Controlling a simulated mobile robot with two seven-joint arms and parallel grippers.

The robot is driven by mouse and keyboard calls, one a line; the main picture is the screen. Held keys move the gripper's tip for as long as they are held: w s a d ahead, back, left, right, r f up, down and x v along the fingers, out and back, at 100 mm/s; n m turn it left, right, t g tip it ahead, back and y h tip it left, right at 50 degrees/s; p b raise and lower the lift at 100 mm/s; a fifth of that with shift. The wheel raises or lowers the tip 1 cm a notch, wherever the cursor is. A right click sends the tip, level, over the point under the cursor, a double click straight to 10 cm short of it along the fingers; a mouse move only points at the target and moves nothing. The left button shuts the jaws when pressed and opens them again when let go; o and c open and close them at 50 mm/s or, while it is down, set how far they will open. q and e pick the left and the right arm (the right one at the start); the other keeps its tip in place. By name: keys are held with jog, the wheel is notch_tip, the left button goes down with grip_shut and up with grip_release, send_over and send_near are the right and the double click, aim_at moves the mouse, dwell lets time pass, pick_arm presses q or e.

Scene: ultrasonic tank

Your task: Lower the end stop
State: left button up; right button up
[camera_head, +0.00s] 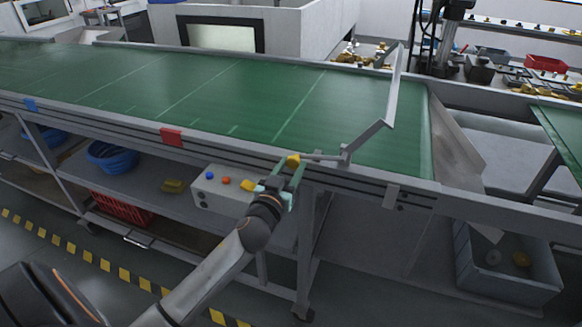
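The end stop (394,88) is a grey metal bar above the right end of the green conveyor belt (250,95). It stands raised and tilted, with its bent arm running down to a pivot (345,157) on the near rail. A short lever reaches left from the pivot to a yellow knob (293,160). My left gripper (290,168) comes up from below, its greenish fingers apart and its tips at the knob. Whether the fingers grip the knob cannot be told at this size. My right gripper is not in view.
A control box (222,189) with coloured buttons sits under the near rail, left of my gripper. A red plate (172,137) is on the rail. A metal chute (458,143) follows the belt's end, and a grey bin (505,265) stands below right. The belt is empty.

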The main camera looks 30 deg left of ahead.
pick_arm(q)
grip_shut()
dwell(0.9)
